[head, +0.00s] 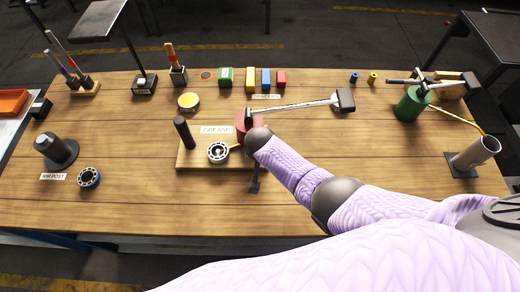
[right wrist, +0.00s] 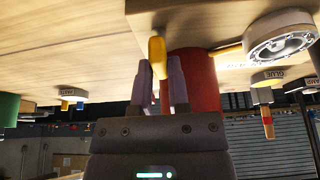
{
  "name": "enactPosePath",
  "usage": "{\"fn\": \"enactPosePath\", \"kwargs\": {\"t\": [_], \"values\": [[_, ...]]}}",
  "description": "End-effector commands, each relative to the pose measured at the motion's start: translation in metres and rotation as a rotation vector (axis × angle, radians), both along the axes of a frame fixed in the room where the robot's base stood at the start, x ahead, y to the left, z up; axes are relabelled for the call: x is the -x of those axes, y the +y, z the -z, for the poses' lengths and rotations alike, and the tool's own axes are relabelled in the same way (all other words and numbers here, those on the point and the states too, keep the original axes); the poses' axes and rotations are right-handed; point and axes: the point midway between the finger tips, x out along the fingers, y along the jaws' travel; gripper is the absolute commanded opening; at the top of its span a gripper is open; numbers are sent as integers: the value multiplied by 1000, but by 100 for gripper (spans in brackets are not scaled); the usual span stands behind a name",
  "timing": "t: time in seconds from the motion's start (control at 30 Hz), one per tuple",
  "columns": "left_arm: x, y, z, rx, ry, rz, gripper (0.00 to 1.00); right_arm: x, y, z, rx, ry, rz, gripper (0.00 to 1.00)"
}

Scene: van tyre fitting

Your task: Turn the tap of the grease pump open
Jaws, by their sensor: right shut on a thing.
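My right forearm covers part of the pump in the head view. In the right wrist view, the yellow tap handle (right wrist: 157,50) stands between the fingers of my right gripper (right wrist: 163,75), right beside the red pump body (right wrist: 196,85). The gripper is shut on this handle. The tap is hidden in the head view, so how far it is turned cannot be told. My left gripper is not in view.
A bearing (head: 218,152) and a dark upright post (head: 184,132) are on the same board. A yellow tin (head: 188,102) and coloured blocks (head: 252,79) stand behind. A green can (head: 410,105) and a metal cup (head: 474,156) are at right.

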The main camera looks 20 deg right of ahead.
Motion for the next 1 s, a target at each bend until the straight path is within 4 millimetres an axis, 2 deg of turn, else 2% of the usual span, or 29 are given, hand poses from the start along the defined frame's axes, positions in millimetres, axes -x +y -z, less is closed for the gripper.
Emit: {"fn": "enactPosePath", "kwargs": {"t": [0.03,0.17,0.2,0.47,0.57,0.73,0.9,1.0], "values": [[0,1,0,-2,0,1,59,-1,0,-1,0,-3,1,27],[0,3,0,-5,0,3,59,-1,0,-1,-1,-2,1,54],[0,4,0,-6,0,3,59,-1,0,-1,0,-2,0,56],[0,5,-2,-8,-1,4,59,0,0,-3,0,-1,0,56],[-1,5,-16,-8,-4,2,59,5,1,-17,-1,-1,0,56],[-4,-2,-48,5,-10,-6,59,19,5,-57,-2,-3,0,56],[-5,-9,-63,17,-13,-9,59,31,9,-83,-1,-2,1,56],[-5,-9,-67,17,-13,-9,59,35,10,-91,-1,-1,1,56]]}}
